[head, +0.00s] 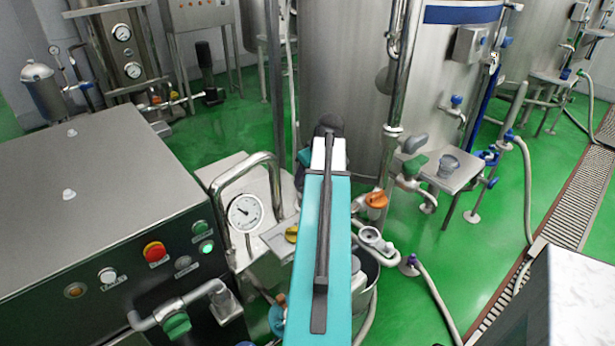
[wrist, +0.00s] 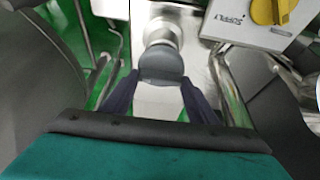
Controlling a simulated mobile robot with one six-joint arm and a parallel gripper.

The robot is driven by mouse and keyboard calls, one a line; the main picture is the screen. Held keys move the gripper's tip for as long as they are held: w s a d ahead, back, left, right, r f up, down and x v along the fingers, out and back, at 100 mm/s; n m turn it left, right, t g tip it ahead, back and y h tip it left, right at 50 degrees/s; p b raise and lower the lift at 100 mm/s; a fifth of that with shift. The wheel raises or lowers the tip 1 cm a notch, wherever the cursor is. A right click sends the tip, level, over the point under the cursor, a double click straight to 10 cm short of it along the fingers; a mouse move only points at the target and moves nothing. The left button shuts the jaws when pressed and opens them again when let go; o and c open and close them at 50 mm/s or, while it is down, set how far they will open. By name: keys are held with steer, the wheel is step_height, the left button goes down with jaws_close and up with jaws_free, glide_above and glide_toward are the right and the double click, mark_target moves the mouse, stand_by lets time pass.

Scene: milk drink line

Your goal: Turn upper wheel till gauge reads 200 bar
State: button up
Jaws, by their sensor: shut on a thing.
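A round white pressure gauge (head: 245,213) stands on the machine just left of my arm in the head view. Its dark needle shows, but the scale is too small to read. In the wrist view my gripper (wrist: 159,82) has its two dark fingers on either side of a grey rounded wheel (wrist: 161,62) on a pale metal stem. The gripper is shut on this wheel. My teal arm hides the gripper and the wheel in the head view, and I cannot tell from the frames whether a second wheel lies below.
A yellow knob (wrist: 270,10) on a panel marked SUPPLY is close at the upper right in the wrist view. A bent metal handle rail (head: 272,165) rises beside the gauge. A control cabinet (head: 95,215) stands left, a steel tank (head: 345,90) behind. Green floor (head: 470,280) is open at right.

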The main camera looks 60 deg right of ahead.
stand_by(0.3)
steer(key=o, duration=1)
steer(key=shift+o, duration=0.2)
steer(key=shift+r, duration=0.15)
steer(key=b+v, duration=0.2)
steer(key=v, duration=1.1)
steer(key=shift+r, duration=0.25)
stand_by(0.6)
